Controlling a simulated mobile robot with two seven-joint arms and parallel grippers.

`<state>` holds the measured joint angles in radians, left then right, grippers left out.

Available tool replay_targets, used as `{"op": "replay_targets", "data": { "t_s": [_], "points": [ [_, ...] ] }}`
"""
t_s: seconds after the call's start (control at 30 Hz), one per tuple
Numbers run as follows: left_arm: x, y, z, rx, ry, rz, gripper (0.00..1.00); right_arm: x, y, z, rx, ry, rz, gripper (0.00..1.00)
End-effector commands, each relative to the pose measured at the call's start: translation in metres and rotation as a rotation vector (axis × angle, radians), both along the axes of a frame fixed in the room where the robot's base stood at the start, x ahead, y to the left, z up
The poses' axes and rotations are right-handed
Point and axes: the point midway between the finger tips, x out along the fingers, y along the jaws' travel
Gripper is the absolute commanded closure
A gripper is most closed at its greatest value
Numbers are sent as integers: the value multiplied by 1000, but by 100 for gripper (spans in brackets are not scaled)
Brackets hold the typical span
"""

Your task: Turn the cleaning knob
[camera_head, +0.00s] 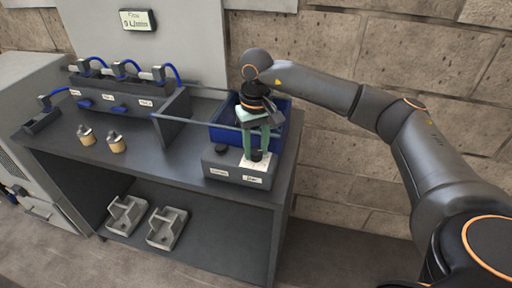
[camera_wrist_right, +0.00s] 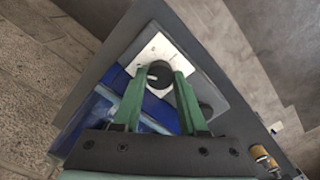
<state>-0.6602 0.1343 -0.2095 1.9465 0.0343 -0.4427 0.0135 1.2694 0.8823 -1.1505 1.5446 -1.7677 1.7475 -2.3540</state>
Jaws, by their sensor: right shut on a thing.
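The cleaning knob (camera_wrist_right: 159,74) is a round black knob with a pale mark, on a white dial plate (camera_wrist_right: 150,48) on a grey control box (camera_head: 215,163). In the head view the knob (camera_head: 257,155) shows at the box's right part. My right gripper (camera_wrist_right: 158,78) has its green fingers on both sides of the knob and is shut on it. The gripper (camera_head: 257,150) comes down from above in the head view. A second black knob (camera_head: 221,149) sits on the box's left part. My left gripper is not in view.
A blue bin (camera_head: 222,136) stands behind the box, with a rail (camera_head: 197,122) near it. Two small brass-coloured parts (camera_head: 117,146) stand on the bench. A unit with blue hoses (camera_head: 118,98) is at the back left. Grey holders (camera_head: 167,228) lie on the lower shelf.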

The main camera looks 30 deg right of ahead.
Motion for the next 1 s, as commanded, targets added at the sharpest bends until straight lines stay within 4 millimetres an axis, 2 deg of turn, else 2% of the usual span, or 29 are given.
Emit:
{"op": "replay_targets", "data": {
  "t_s": [0.6, 0.63, 0.73, 1.0],
  "points": [
    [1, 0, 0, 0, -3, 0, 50, 1, 0, 2, 0, -4, 38, 100],
    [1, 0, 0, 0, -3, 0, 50, 1, 0, 2, 0, -4, 38, 55],
    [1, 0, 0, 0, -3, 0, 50, 1, 0, 2, 0, -3, 38, 46],
    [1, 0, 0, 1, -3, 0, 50, 0, 0, 3, 0, -2, 38, 46]
  ]
}}
